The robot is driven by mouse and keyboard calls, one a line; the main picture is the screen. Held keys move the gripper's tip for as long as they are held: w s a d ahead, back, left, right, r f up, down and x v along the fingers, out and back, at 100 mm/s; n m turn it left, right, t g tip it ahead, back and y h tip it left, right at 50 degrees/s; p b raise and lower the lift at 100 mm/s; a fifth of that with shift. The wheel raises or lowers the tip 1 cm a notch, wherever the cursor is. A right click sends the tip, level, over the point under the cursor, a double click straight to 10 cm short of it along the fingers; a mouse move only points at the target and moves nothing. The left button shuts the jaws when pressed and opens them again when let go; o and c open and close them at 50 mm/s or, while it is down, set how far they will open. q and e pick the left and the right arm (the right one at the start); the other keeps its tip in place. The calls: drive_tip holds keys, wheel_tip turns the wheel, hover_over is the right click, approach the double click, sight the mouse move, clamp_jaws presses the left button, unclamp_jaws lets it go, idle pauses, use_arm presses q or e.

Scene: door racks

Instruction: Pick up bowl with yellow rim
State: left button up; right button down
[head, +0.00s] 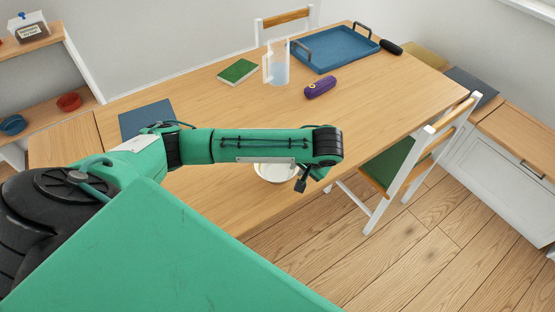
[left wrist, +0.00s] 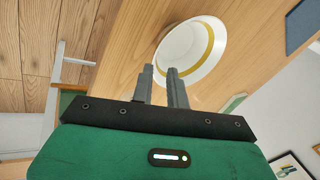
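The white bowl (head: 272,174) stands on the wooden table near its front edge, partly hidden under my left arm in the head view. My left gripper (head: 300,186) is beside the bowl's right side in the head view. In the left wrist view the two grey fingers of my left gripper (left wrist: 160,70) are apart, with a gap between them, and their tips overlap the bowl's near rim. I cannot tell whether they touch it. My right gripper is not in view.
The table (head: 210,95) also holds a green book (head: 238,70), a pitcher (head: 277,68), a purple case (head: 320,87), a blue tray (head: 338,52) and a dark blue mat (head: 145,117). A white chair (head: 405,165) stands at the table's right side.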

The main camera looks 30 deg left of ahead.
sight(291, 174)
use_arm(q)
drive_tip(key=p+x, duration=0.1)
drive_tip(key=x, duration=0.8)
drive_tip(key=shift+w+f, duration=0.15)
drive_tip(key=shift+d, duration=0.1)
drive_tip(key=shift+c, duration=0.3)
clamp_jaws()
